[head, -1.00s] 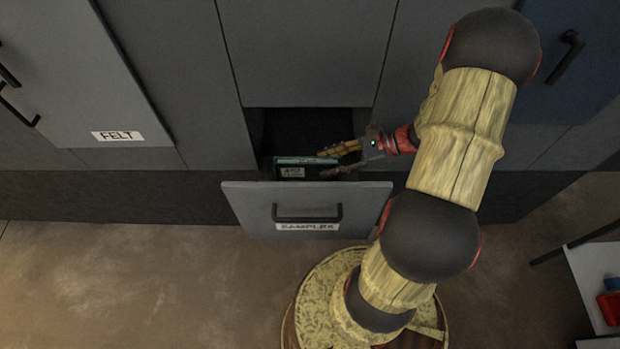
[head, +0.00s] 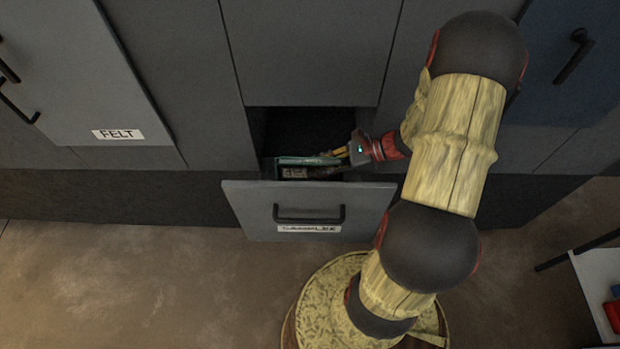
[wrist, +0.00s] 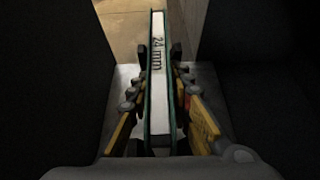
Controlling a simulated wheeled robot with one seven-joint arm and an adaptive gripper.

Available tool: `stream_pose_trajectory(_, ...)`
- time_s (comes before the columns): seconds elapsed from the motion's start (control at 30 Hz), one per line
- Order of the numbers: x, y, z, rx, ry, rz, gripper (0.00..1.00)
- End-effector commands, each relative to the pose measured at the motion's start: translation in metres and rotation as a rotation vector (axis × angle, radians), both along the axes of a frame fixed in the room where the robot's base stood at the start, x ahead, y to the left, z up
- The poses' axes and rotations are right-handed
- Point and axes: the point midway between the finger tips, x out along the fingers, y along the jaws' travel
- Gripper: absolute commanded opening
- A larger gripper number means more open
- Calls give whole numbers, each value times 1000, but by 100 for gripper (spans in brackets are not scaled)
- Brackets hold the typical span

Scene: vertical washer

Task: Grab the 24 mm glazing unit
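The 24 mm glazing unit (wrist: 159,85) is a thin upright pane with green sides and a pale edge marked "24 mm" in the wrist view. In the head view the glazing unit (head: 300,160) shows as a teal-edged strip in the open drawer (head: 250,198), partly hidden by my gripper. My gripper (wrist: 160,52) has one finger on each side of the unit. A narrow gap seems to remain at each fingertip, so the fingers look open around it. In the head view my gripper (head: 337,159) reaches into the drawer from the right.
The drawer's front, with a dark handle (head: 308,218) and a partly readable label, stands in front of the unit. Grey cabinet fronts surround the opening. A door labelled FELT (head: 117,134) is at the left. A pale surface with red items (head: 613,310) is at the lower right.

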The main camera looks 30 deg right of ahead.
Motion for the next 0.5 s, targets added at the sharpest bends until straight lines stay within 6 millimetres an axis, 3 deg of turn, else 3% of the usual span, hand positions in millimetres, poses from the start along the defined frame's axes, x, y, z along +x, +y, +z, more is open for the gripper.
stream_pose_trajectory(0.3, 0, 0, 0, 0, 0, 0, 1)
stream_pose_trajectory(0.5, 0, 0, 0, 0, 0, 0, 0)
